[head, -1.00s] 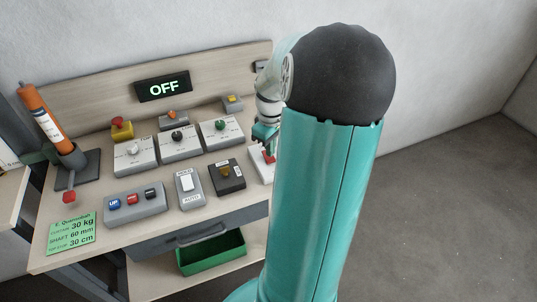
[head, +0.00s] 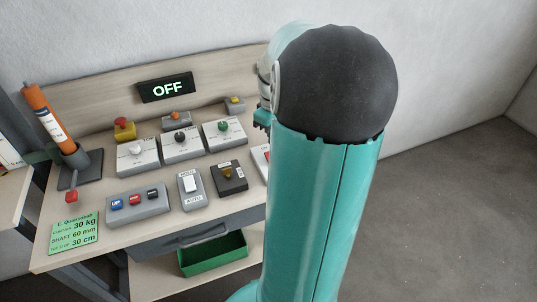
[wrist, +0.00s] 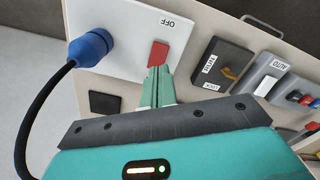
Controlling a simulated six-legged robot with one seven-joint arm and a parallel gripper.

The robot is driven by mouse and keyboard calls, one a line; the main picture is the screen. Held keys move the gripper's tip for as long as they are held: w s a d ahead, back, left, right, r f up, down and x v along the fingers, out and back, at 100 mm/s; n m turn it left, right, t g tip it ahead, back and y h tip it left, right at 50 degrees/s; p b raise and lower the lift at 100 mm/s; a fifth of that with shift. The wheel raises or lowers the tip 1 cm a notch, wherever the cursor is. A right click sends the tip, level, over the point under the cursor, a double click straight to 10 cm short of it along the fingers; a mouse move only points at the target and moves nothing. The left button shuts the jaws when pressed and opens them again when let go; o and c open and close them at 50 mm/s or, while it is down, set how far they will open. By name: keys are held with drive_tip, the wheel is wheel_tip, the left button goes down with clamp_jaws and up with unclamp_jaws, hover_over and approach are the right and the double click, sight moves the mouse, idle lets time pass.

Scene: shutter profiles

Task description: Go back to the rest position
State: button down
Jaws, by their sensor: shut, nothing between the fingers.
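My gripper (wrist: 158,85) is shut and empty in the wrist view. Its fingertips appear just in front of a red rocker switch (wrist: 158,54) on a white box (wrist: 128,30) marked OFF; I cannot tell whether they touch it. In the head view my teal arm hides most of that white box, and only a bit of my gripper (head: 262,118) shows at the arm's left edge.
A wooden bench (head: 95,262) carries dial boxes (head: 182,147), a button box (head: 138,203), a rocker box (head: 191,187) and a dark switch box (head: 230,178). A display (head: 166,88) reads OFF. A green tray (head: 213,255) sits below. A blue plug (wrist: 90,46) trails a black cable. Floor at right is clear.

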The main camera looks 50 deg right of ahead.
idle(0.3)
drive_tip(key=w+a+r+h, duration=0.1)
drive_tip(key=w+a+r, duration=0.1)
drive_tip(key=a, duration=0.4)
drive_tip(key=w+a+r+h, duration=0.1)
drive_tip(key=w+a+r, duration=0.1)
drive_tip(key=a, duration=0.3)
drive_tip(key=s+a+r+t, duration=0.1)
drive_tip(key=s+a+t, duration=0.1)
drive_tip(key=a, duration=0.6)
drive_tip(key=s+a+r+t+y, duration=0.1)
drive_tip(key=s+a+r, duration=0.1)
drive_tip(key=a, duration=0.6)
drive_tip(key=s+a+r+t+y, duration=0.1)
drive_tip(key=s+a+r+t, duration=0.1)
drive_tip(key=a, duration=0.6)
drive_tip(key=shift+s+a+r+t, duration=0.25)
drive_tip(key=shift+s+a+t, duration=0.05)
drive_tip(key=shift+s, duration=0.15)
